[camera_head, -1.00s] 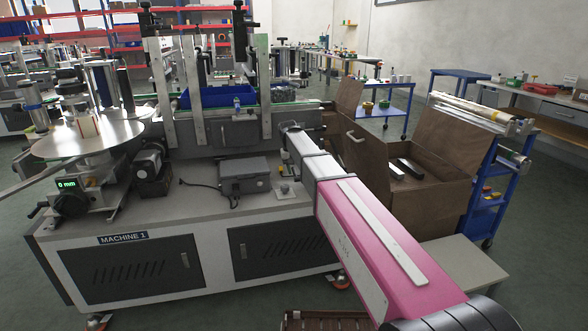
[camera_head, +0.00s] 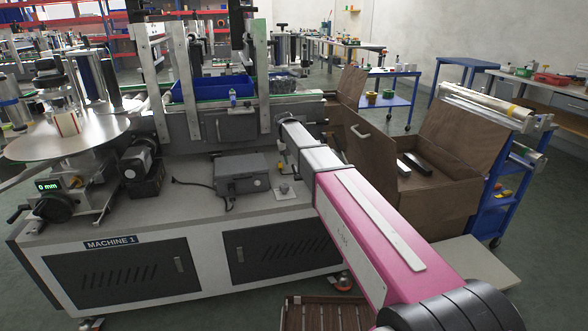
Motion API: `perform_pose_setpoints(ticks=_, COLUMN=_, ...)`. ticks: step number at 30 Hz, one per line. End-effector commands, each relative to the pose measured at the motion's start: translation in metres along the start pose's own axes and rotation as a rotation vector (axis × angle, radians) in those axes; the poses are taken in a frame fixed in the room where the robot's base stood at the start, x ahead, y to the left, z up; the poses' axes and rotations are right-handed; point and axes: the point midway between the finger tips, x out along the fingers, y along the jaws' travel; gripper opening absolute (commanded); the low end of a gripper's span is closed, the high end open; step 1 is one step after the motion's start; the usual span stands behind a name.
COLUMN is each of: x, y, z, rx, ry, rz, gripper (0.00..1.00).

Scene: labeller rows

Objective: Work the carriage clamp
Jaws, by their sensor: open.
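The labelling machine (camera_head: 205,262), marked MACHINE 1, stands ahead on the left. At its left end, a black handwheel (camera_head: 55,207) with a crank handle sits below a readout (camera_head: 47,185) showing 0 mm. A round silver disc (camera_head: 40,140) is above them. I cannot tell which small part is the carriage clamp. My pink and white arm (camera_head: 380,235) reaches from the lower right over the machine's right part. Its far end is by a small dark upright part over the machine top. I cannot make out my gripper's fingers in this view.
A grey box (camera_head: 242,176) with a cable sits on the machine top, with a small knob on a plate (camera_head: 284,190) beside it. A blue bin (camera_head: 210,90) is behind. An open brown box (camera_head: 425,200) and blue trolley (camera_head: 497,200) stand right. Floor is clear at lower left.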

Motion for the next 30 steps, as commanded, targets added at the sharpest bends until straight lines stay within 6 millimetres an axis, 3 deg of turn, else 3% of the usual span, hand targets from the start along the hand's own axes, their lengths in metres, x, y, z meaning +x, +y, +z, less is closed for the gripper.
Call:
perform_pose_setpoints(ticks=3, x=0.021, y=0.000, z=0.000, rx=0.000, ry=-0.002, rz=0.000, gripper=0.45)
perform_pose_setpoints(ticks=9, x=0.043, y=0.000, z=0.000, rx=0.000, ry=-0.001, rz=0.000, gripper=0.45)
perform_pose_setpoints(ticks=21, x=0.050, y=0.000, z=0.000, rx=0.000, ry=0.001, rz=0.000, gripper=0.45)
perform_pose_setpoints(ticks=22, x=0.050, y=0.000, z=0.000, rx=0.000, ry=0.001, rz=0.000, gripper=0.42)
perform_pose_setpoints(ticks=26, x=0.050, y=0.000, z=0.000, rx=0.000, ry=0.000, rz=0.000, gripper=0.00)
perform_pose_setpoints(ticks=30, x=0.050, y=0.000, z=0.000, rx=0.000, ry=0.001, rz=0.000, gripper=0.00)
